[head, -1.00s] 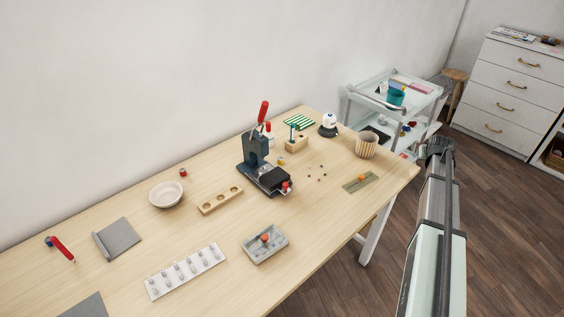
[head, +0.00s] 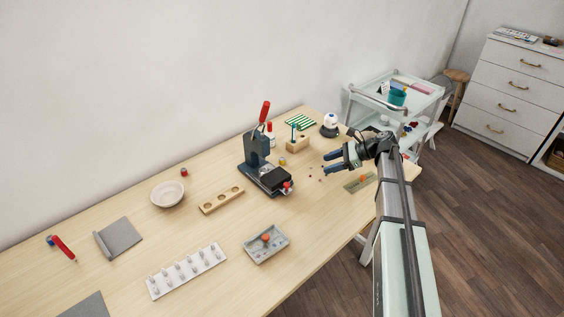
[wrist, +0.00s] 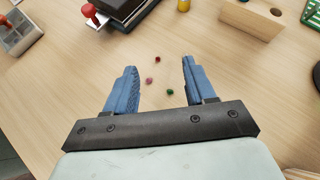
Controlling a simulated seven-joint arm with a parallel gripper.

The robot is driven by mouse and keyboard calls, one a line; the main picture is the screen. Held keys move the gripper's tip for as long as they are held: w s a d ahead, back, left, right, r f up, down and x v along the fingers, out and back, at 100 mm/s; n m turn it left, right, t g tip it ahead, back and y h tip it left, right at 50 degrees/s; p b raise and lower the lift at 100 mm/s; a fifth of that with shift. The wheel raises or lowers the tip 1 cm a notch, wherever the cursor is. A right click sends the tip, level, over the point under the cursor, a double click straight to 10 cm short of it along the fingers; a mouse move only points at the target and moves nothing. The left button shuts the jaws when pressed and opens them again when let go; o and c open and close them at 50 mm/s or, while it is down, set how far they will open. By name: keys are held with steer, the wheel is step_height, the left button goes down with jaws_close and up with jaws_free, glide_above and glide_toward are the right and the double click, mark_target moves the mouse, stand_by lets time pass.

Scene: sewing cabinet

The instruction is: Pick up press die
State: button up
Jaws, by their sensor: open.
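No part is plainly marked as the press die. A small brass-coloured cylinder (head: 282,161) stands on the table between the press and a wooden block; its lower end shows at the top edge of the wrist view (wrist: 184,5). It may be the die, but I cannot tell. The dark hand press (head: 256,150) with a red handle stands beside it, and its base also shows in the wrist view (wrist: 122,8). My gripper (head: 327,163) is open and empty above the table, right of the press. In the wrist view its blue fingers (wrist: 160,65) are spread wide.
Several small coloured pieces (wrist: 149,81) lie below my fingers. The wooden block (head: 297,144) and a white-topped round object (head: 330,125) stand behind. A grey tray (head: 265,244), a holed wooden strip (head: 221,200) and a pale bowl (head: 167,194) lie left of my arm.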

steer(key=w+a, duration=0.1)
steer(key=w+a+y, duration=0.1)
steer(key=w, duration=0.1)
steer(key=w+a+m+y, duration=0.1)
steer(key=w, duration=0.1)
steer(key=shift+a, duration=0.35)
steer(key=shift+a+f, duration=0.1)
steer(key=shift+a, duration=0.25)
glide_toward(286, 164)
steer(key=a, duration=0.4)
steer(key=shift+r, duration=0.25)
steer(key=shift+r+x, duration=0.1)
steer(key=shift+x, duration=1.3)
steer(key=shift+r+x, duration=0.15)
steer(key=shift+x, duration=1.25)
steer(key=shift+w, duration=0.2)
steer(key=shift+c, duration=0.4)
jaws_close()
